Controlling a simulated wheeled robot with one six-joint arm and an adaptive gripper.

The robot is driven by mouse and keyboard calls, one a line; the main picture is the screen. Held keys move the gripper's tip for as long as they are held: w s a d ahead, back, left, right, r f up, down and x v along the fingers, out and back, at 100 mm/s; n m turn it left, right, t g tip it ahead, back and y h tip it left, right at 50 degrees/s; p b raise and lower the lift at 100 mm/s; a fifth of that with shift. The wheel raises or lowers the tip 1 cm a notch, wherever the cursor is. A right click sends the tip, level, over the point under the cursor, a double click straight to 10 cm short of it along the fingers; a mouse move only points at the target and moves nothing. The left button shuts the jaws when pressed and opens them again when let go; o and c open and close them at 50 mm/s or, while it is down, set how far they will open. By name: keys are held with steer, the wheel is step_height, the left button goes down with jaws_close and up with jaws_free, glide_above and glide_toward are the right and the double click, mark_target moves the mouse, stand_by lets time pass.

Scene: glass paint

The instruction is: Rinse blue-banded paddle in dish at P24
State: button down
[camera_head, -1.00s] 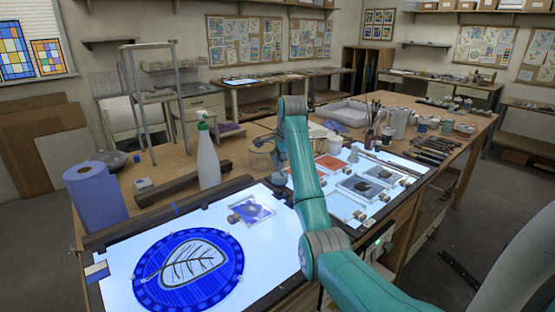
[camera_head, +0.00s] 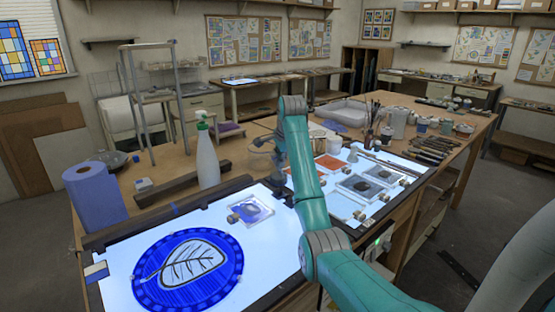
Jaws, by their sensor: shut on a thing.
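My gripper (camera_head: 264,143) is a small grey shape just left of my teal arm, above the wooden bench behind the light table. It is shut, and its fingertips are partly hidden and too small to make out. The blue-banded paddle cannot be made out as a separate thing; what shows at the jaws is small and dark. I cannot tell whether the paddle touches any dish.
A green-topped white spray bottle (camera_head: 207,160) and a blue paper roll (camera_head: 96,195) stand to the left. A blue leaf roundel (camera_head: 190,270) and a tile with blue paint (camera_head: 250,211) lie on the light table. A white tray (camera_head: 346,112) and brush jar stand behind right.

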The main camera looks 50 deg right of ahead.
steer(key=shift+w+a, duration=0.15)
steer(key=shift+w, duration=0.5)
steer(key=shift+s, duration=0.35)
steer(key=shift+s+a+r, duration=0.15)
steer(key=shift+a+r, duration=0.4)
steer(key=shift+r, duration=0.35)
steer(key=shift+s+a+r, duration=0.15)
steer(key=shift+a+r, duration=0.4)
steer(key=shift+r, duration=0.3)
